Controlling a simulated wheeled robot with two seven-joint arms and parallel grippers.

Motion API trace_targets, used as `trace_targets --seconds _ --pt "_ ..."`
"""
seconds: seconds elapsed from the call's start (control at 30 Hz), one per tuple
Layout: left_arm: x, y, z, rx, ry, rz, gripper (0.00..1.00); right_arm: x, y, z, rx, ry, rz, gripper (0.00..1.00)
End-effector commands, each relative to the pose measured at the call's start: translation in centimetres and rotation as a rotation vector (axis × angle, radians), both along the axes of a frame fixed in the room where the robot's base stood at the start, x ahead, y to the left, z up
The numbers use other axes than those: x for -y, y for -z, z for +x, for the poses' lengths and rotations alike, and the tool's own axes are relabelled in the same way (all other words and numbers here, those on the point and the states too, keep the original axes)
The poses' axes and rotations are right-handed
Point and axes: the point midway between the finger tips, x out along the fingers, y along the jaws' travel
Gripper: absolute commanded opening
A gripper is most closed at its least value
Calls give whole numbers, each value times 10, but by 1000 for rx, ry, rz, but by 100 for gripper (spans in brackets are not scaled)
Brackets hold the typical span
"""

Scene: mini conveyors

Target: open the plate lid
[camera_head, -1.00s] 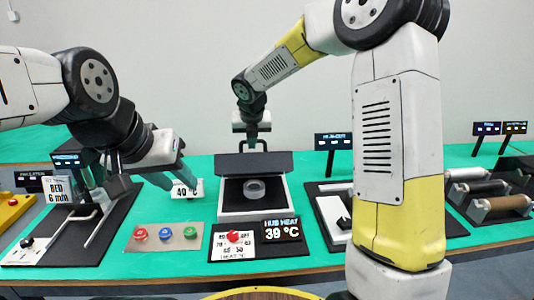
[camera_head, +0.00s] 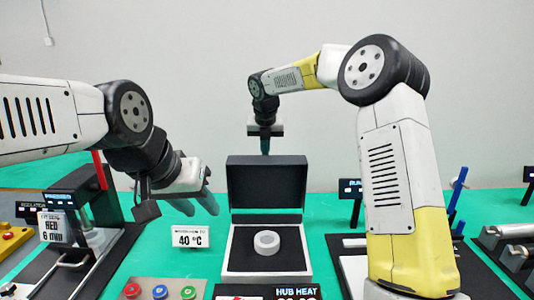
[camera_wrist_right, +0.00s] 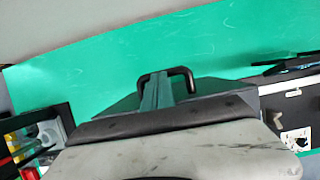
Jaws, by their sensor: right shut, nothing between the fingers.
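The heater box (camera_head: 238,265) stands on the table with its dark plate lid (camera_head: 266,185) raised about upright at the back. A pale ring (camera_head: 266,242) sits on the plate inside. My right gripper (camera_head: 265,147) is just above and behind the lid's top edge, pointing down. In the right wrist view, its shut green fingers (camera_wrist_right: 157,92) overlap the lid's black bar handle (camera_wrist_right: 182,72), with nothing between them; whether they touch it is unclear. My left gripper (camera_head: 197,206) has its two fingers apart and empty, left of the box.
A 40 °C sign (camera_head: 190,237) stands left of the box, close to my left gripper. A button panel (camera_head: 160,290) and a HUB HEAT display (camera_head: 284,292) are in front. Other stations flank both sides.

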Motion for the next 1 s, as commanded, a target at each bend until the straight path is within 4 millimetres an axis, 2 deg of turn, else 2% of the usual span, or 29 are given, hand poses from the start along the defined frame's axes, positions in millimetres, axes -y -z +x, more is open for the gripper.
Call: trace_targets --seconds 0.33,1.0 --pt "0 0 0 0 0 0 36 -1 9 15 -113 0 -5 0" --pt "0 0 0 0 0 0 36 -1 9 16 -135 -1 -8 0"
